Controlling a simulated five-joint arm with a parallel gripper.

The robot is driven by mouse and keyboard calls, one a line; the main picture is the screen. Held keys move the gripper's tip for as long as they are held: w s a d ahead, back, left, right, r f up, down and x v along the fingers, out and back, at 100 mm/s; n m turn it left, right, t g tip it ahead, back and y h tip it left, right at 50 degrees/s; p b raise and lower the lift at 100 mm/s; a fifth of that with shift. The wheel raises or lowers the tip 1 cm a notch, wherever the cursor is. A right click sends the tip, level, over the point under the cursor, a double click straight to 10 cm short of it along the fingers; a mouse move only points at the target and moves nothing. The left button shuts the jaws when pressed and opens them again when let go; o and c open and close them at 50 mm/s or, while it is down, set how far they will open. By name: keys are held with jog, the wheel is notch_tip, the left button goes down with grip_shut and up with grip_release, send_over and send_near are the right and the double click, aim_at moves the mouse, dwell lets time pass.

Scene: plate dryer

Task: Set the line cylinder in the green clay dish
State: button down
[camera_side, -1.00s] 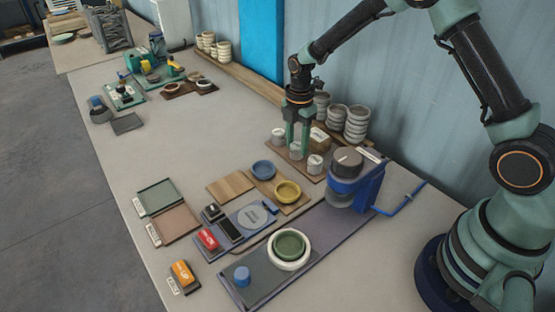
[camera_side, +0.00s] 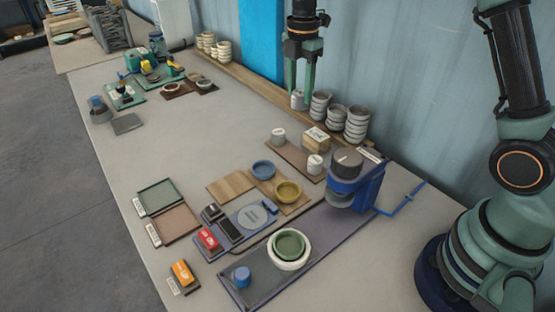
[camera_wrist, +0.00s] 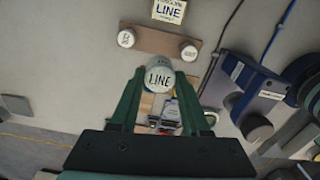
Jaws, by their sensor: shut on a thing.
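The line cylinder (camera_side: 298,101) is a small pale grey cylinder. Its top, marked LINE (camera_wrist: 159,77), faces the wrist camera. My gripper (camera_side: 300,92) is shut on it and holds it upright in the air, high above the back of the table. In the wrist view both green fingers of my gripper (camera_wrist: 160,95) are at its sides. The green clay dish (camera_side: 289,243) sits inside a white round ring on the dark board at the front, well below my gripper and apart from it. The dish looks empty. I cannot make it out in the wrist view.
Two other cylinders (camera_side: 278,135) (camera_side: 314,163) stand on a brown wooden board (camera_side: 294,156). Stacked grey bowls (camera_side: 356,122) line the wall. A blue press (camera_side: 361,186) stands right of the green dish. Blue (camera_side: 262,170) and yellow (camera_side: 288,191) dishes lie between.

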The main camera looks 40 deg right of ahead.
jog(key=r, duration=0.4)
jog(key=shift+s+a+r, duration=0.15)
jog(key=shift+a+r, duration=0.05)
jog(key=shift+a, duration=0.15)
jog(key=s+a+r+n, duration=0.2)
jog(key=s+a+n, duration=0.1)
jog(key=s+a, duration=0.55)
jog(key=n, duration=0.4)
send_over(289, 247)
notch_tip(289, 247, down, 19)
jog(key=shift+f, duration=0.25)
jog(key=shift+c, duration=1.9)
grip_release()
